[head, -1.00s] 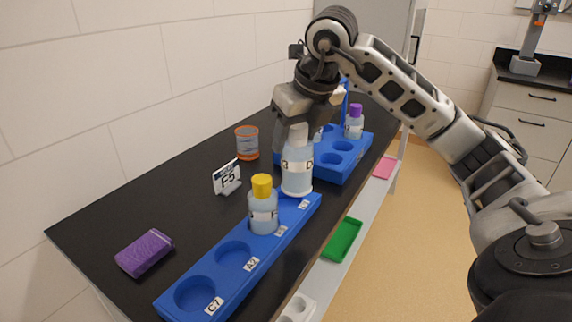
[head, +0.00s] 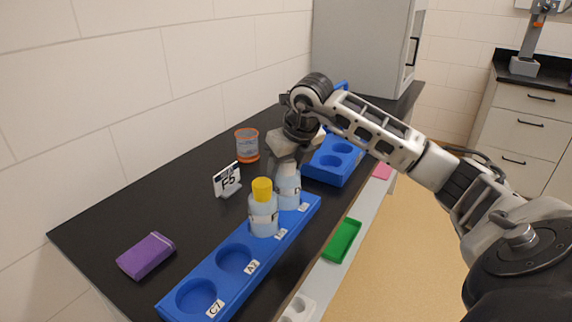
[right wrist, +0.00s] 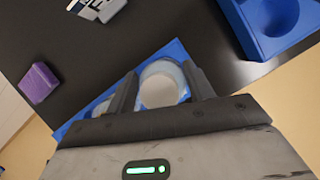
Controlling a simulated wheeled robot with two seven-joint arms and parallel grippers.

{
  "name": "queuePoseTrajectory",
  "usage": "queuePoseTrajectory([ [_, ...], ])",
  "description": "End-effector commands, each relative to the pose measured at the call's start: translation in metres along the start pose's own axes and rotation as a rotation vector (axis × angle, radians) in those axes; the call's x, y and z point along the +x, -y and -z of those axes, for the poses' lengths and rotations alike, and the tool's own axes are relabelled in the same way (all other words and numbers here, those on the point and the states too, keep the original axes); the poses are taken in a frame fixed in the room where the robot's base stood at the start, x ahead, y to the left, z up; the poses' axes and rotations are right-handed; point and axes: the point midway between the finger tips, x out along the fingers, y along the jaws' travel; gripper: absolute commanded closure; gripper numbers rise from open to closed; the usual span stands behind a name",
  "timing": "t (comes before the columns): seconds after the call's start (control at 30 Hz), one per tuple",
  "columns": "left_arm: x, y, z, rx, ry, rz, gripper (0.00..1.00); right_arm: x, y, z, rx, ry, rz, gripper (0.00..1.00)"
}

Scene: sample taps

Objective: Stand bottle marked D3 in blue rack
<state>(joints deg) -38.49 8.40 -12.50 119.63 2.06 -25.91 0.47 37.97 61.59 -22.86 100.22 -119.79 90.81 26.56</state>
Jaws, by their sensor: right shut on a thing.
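The clear bottle with a white cap (head: 288,188) stands upright at the far-end hole of the long blue rack (head: 212,268). Its label shows a partly readable D. My right gripper (head: 287,165) is shut on its top; the white cap (right wrist: 158,90) shows between the fingers in the right wrist view. The bottle's base looks down in the hole, but I cannot tell if it rests on the bottom. A yellow-capped bottle (head: 263,210) stands in the neighbouring hole. My left gripper is not in view.
Two near holes of the rack are empty, one labelled C7 (head: 214,307). An F5 sign (head: 227,180), an orange-rimmed jar (head: 247,145) and a purple box (head: 146,256) stand on the black bench. A second blue rack (head: 330,168) is behind the arm. A green tray (head: 342,240) lies below.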

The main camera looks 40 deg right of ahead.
Motion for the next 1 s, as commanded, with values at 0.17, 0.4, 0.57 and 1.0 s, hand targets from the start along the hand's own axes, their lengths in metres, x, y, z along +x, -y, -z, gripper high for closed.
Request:
queuePoseTrajectory([
  [0.17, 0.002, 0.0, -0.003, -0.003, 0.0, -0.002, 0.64, 0.004, 0.0, 0.001, 0.0, 0.002, 0.0, 0.92],
  [0.4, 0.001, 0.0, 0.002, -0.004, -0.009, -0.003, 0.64, 0.003, 0.0, 0.001, 0.0, 0.0, 0.0, 0.26],
  [0.57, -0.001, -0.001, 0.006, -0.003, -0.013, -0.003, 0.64, 0.0, 0.0, 0.0, 0.001, 0.0, 0.0, 0.26],
  [1.0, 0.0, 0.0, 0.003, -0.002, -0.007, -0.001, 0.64, -0.076, 0.0, -0.002, 0.0, 0.005, 0.001, 0.26],
])
